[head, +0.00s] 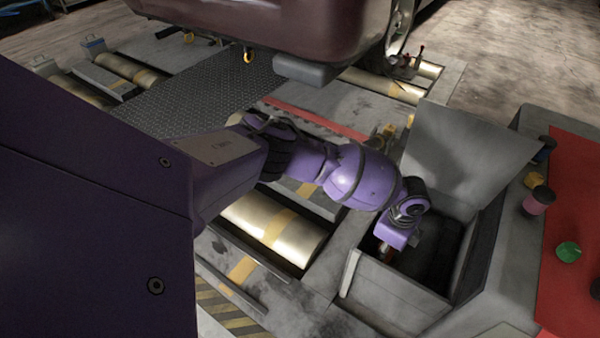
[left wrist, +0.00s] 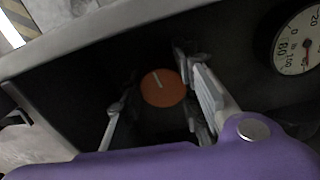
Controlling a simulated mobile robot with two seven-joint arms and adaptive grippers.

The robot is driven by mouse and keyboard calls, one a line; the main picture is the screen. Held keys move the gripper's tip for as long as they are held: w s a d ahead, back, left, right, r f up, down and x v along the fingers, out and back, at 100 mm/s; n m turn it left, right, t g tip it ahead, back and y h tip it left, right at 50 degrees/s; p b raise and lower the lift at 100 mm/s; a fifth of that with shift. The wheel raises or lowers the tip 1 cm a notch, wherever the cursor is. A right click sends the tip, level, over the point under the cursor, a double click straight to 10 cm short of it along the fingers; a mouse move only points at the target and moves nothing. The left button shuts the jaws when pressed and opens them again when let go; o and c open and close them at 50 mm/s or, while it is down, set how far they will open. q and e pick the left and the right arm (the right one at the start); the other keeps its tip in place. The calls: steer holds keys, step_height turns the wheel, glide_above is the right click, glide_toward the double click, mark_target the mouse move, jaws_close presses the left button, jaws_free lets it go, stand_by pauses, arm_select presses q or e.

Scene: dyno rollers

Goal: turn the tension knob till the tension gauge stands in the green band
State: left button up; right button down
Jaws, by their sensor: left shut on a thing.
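The tension knob (left wrist: 163,88) is an orange disc with a pale line mark pointing up and slightly left. It sits inside a dark open box. My left gripper (left wrist: 152,97) has its fingers on either side of the knob and is shut on it. In the head view my left gripper (head: 387,252) reaches down into the box, and the knob is mostly hidden there. The tension gauge (left wrist: 296,48) is a round white dial at the right edge of the left wrist view, cut off by the frame. I cannot make out its green band. My right gripper is out of view.
The grey box (head: 398,282) has its lid (head: 462,150) raised behind my wrist. A red mat (head: 580,190) with small coloured items lies on the right. Brass rollers (head: 275,232) and a vehicle (head: 290,30) stand left and behind.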

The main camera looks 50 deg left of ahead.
arm_select(q)
steer(key=n, duration=0.1)
steer(key=p, duration=0.1)
steer(key=n+p, duration=0.1)
steer(key=shift+s+d+n, duration=0.25)
steer(key=shift+s+n, duration=0.05)
steer(key=shift+n+p, duration=0.75)
steer(key=shift+n, duration=0.05)
steer(key=shift+d+n+p, duration=0.15)
steer(key=shift+n+p, duration=0.4)
steer(key=shift+n, duration=0.35)
steer(key=shift+n+p, duration=0.4)
steer(key=shift+n, duration=0.5)
steer(key=shift+w+f+n+p, duration=0.15)
steer(key=shift+n+p, duration=0.35)
steer(key=shift+n, duration=0.8)
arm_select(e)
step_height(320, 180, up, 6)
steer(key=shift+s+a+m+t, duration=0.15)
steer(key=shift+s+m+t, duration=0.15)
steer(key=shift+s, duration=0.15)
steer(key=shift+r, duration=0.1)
arm_select(q)
steer(key=o, duration=1.1)
steer(key=shift+c, duration=0.2)
